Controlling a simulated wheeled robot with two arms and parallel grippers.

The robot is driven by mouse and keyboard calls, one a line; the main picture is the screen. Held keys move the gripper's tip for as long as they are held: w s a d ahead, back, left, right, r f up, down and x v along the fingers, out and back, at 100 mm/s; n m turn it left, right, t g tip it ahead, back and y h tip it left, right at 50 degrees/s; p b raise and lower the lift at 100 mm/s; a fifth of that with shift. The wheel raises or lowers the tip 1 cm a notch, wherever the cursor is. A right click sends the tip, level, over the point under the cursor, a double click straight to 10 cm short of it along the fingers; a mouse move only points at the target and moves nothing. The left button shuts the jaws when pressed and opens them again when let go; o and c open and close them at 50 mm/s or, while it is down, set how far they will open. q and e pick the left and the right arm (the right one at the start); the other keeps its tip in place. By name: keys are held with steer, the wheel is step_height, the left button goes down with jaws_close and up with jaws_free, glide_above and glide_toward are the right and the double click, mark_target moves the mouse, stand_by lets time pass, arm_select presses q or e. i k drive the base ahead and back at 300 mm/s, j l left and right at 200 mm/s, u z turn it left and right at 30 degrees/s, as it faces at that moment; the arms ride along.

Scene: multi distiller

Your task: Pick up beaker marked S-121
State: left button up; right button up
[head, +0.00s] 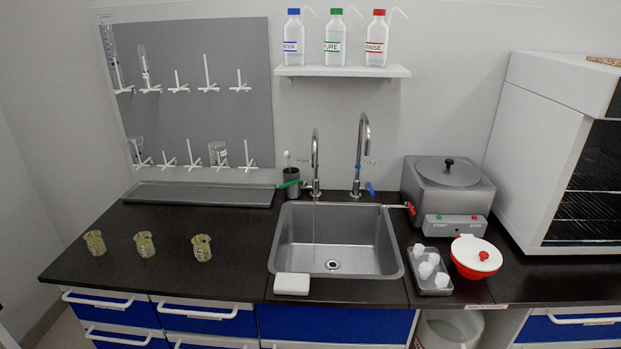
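Three small glass beakers with a yellowish tint stand upright in a row on the left part of the dark counter. They are the left beaker (95,243), the middle beaker (145,245) and the right beaker (202,248). Each has dark markings on its side, too small to read, so I cannot tell which is S-121. Neither of my grippers is in the head view.
A steel sink (335,245) with two taps is right of the beakers, with a white block (292,284) at its front edge. A drying rack (190,95) hangs behind, above a grey tray (205,195). A steel distiller (448,187), a grey tray of white pieces (430,271) and a red-and-white container (476,257) stand right.

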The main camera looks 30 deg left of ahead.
mark_target(94, 242)
steer(key=u, duration=2.1)
steer(key=i+l+u, duration=0.1)
steer(key=i+u, duration=0.25)
